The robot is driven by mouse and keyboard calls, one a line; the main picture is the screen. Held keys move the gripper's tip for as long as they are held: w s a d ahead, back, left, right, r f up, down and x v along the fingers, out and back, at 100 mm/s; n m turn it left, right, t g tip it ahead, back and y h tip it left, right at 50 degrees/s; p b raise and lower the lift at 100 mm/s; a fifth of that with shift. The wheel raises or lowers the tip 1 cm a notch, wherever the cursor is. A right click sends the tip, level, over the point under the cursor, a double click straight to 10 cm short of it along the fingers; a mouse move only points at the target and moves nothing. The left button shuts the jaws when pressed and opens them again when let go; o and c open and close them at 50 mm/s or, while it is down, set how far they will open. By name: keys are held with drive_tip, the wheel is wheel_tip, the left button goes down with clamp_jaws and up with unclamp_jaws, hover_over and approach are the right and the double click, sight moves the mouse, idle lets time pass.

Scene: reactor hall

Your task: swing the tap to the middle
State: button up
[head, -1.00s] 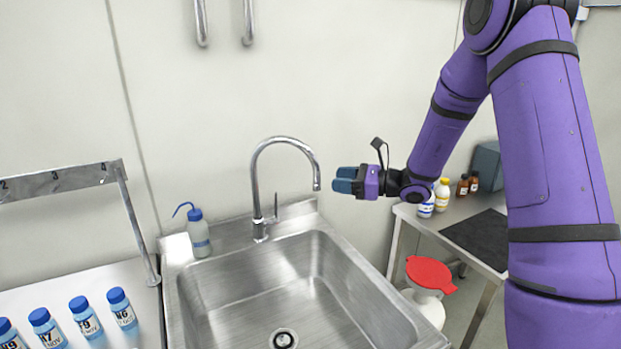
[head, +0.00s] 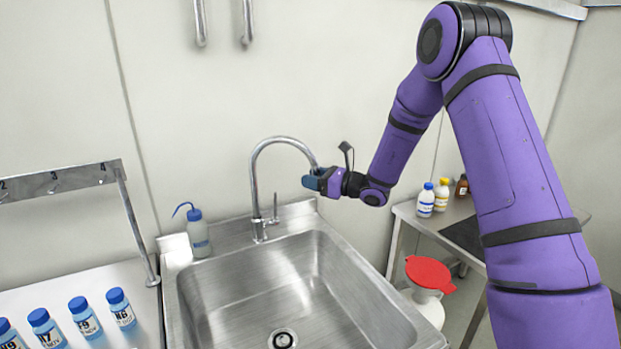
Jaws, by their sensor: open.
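The chrome gooseneck tap (head: 254,170) stands at the back rim of the steel sink. Its spout arches to the right, and its outlet end is partly hidden by my gripper. The tap's small lever stands upright beside its base. My gripper (head: 312,181) is at the spout's outlet end, coming from the right, with its blue fingertips pointing left. The jaws are open. I cannot tell from this view whether a finger touches the spout.
The sink basin (head: 219,303) is empty below the spout. A blue-capped wash bottle (head: 198,234) stands at its back left corner. Several blue-capped bottles stand on the left bench. A red-lidded white container (head: 428,274) and a side table with bottles (head: 426,201) are at right.

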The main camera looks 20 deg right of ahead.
drive_tip(key=shift+w+a, duration=0.25)
drive_tip(key=shift+a, duration=0.1)
clamp_jaws()
